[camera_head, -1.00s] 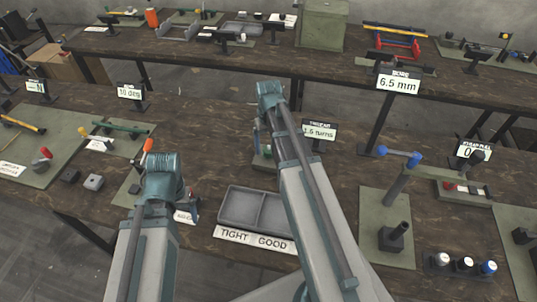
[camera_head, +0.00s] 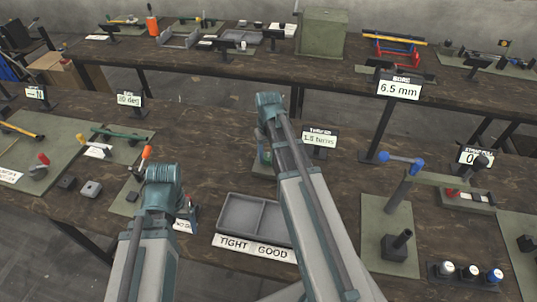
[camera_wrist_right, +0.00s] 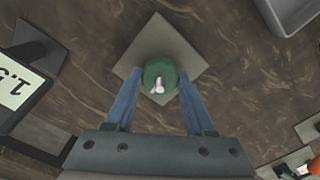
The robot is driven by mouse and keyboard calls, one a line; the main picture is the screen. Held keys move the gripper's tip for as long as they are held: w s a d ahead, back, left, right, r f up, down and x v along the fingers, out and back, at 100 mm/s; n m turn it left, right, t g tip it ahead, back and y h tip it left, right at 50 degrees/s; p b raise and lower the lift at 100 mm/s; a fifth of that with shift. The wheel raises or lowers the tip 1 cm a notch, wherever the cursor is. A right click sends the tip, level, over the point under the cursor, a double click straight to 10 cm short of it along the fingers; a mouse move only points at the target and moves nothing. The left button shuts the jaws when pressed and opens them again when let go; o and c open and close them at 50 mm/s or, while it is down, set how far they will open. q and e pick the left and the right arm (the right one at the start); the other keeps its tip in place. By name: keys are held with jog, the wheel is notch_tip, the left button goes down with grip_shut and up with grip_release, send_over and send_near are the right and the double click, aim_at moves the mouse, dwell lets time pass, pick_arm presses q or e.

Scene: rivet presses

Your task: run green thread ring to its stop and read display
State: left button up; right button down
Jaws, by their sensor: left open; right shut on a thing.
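The green thread ring (camera_wrist_right: 153,69) is seen from above in the right wrist view, over a square grey-green plate (camera_wrist_right: 181,40). A pale peg or handle shows on its top. My right gripper (camera_wrist_right: 160,78) has one blue finger on each side of the ring and is shut on it. In the head view my right arm mostly hides the ring and plate. The thread display (camera_head: 319,139) reads 1.5 turns; part of it also shows turned in the right wrist view (camera_wrist_right: 17,92). My left gripper (camera_head: 186,214) is open, low beside the tray, its fingers mostly hidden by its wrist.
A grey two-part tray (camera_head: 231,196) marked TIGHT and GOOD lies between my arms. A bore display (camera_head: 399,89) reads 6.5 mm. A blue-handled fixture (camera_head: 402,160) stands at right. An orange-tipped tool (camera_head: 146,153) is near my left wrist. Bare wood surrounds the ring's plate.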

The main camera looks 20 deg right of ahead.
aim_at(269, 156)
jog(key=shift+m, duration=1.4)
jog(key=shift+c, duration=1.3)
grip_release()
pick_arm(q)
jog(key=shift+r, duration=0.1)
notch_tip(269, 156, up, 14)
jog(key=p, duration=1.4)
pick_arm(e)
notch_tip(269, 156, up, 14)
pick_arm(q)
jog(key=shift+f, duration=0.2)
pick_arm(e)
jog(key=shift+f, duration=0.15)
